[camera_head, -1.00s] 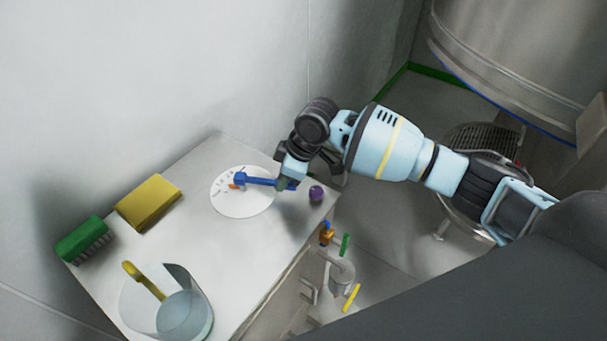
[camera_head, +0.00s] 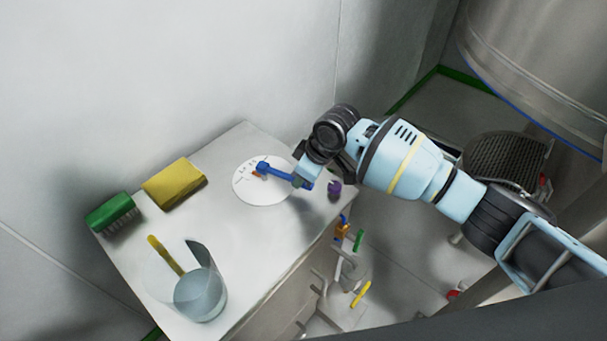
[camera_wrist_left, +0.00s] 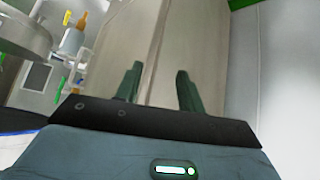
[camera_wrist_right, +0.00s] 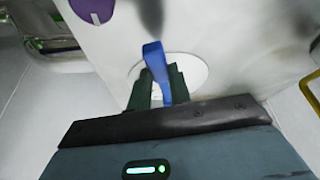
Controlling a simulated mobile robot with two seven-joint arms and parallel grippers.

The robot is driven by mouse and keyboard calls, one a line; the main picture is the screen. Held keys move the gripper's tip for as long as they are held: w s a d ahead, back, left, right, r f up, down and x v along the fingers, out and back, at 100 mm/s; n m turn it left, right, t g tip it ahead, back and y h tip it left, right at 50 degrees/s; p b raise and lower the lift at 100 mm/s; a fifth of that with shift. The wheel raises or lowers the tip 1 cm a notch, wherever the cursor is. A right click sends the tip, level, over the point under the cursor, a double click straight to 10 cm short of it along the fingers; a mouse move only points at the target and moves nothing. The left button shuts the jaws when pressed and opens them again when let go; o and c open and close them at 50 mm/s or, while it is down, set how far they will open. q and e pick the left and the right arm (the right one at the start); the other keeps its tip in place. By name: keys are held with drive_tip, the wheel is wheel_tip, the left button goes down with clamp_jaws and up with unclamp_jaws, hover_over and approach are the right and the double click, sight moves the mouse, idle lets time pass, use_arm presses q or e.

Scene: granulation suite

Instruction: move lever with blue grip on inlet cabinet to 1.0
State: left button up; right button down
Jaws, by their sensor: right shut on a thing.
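The lever with the blue grip (camera_head: 277,169) lies over a round white dial plate (camera_head: 253,190) on top of the inlet cabinet (camera_head: 235,236). Its pivot end is near the dial's small orange mark, and its grip end points to the right and front. My right gripper (camera_head: 305,181) is shut on the grip end. In the right wrist view the blue lever (camera_wrist_right: 157,68) passes between the two dark fingers (camera_wrist_right: 156,92). My left gripper (camera_wrist_left: 157,84) shows only in its wrist view, with its fingers apart and nothing between them.
A purple knob (camera_head: 334,188) is close beside my right gripper. A green brush (camera_head: 110,213), a yellow sponge (camera_head: 174,183) and a clear beaker (camera_head: 201,293) stand on the cabinet's left part. Coloured valve handles (camera_head: 359,240) stick out below its right edge.

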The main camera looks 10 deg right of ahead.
drive_tip(key=c, duration=1.3)
unclamp_jaws()
drive_tip(key=p+v, duration=0.1)
drive_tip(key=v, duration=0.5)
drive_tip(key=shift+r, duration=0.3)
use_arm(q)
drive_tip(key=shift+w+r, duration=0.45)
drive_tip(key=shift+r, duration=0.25)
use_arm(e)
drive_tip(key=shift+s+d+r, duration=0.15)
drive_tip(key=shift+d+r, duration=0.15)
drive_tip(key=shift+r, duration=0.25)
use_arm(q)
drive_tip(key=shift+s, duration=0.1)
use_arm(e)
drive_tip(key=shift+s, duration=0.1)
